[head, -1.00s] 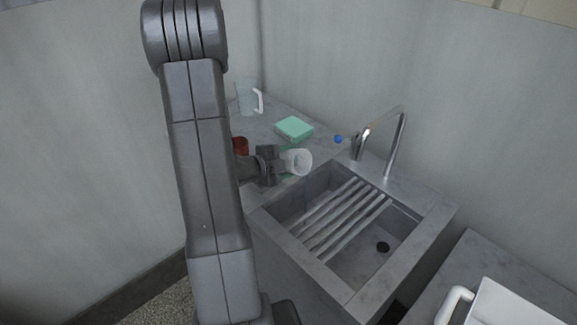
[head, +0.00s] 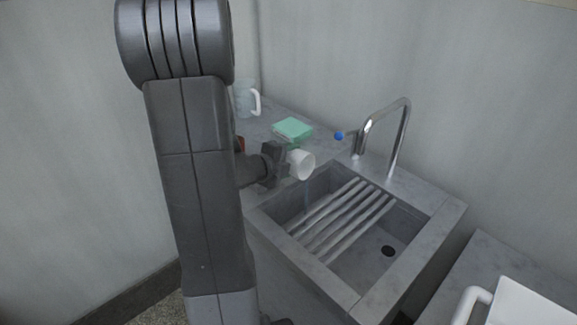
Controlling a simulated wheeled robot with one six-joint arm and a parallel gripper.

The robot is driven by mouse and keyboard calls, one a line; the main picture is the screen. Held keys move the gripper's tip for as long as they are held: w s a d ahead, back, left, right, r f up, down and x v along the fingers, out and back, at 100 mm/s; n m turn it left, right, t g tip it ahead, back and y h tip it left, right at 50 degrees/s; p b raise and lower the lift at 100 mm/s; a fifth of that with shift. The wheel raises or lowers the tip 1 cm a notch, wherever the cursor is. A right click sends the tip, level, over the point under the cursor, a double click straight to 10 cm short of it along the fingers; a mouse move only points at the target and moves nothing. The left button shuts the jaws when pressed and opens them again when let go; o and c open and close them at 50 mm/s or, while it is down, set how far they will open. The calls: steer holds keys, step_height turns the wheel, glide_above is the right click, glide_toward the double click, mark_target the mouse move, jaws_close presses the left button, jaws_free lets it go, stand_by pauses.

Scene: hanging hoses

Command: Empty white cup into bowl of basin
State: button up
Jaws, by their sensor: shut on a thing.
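The white cup (head: 302,165) is in my gripper (head: 283,166), tilted on its side with its mouth toward the basin. My gripper is shut on it, near the left back corner of the basin. A thin faint streak, perhaps liquid, shows below the cup at the basin's left inner wall. The inside of the cup is mostly hidden.
A slatted rack (head: 340,216) crosses the left part of the bowl. A green box (head: 292,129) and a clear jug (head: 245,100) stand behind; a white handled container (head: 520,303) is at front right.

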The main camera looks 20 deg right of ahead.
steer(key=shift+s+d+r+m+t+b, duration=0.3)
steer(key=shift+s+r+m+t+b, duration=0.45)
steer(key=shift+b, duration=0.9)
steer(key=shift+w+f+m+g, duration=0.1)
steer(key=shift+w+m+g, duration=0.15)
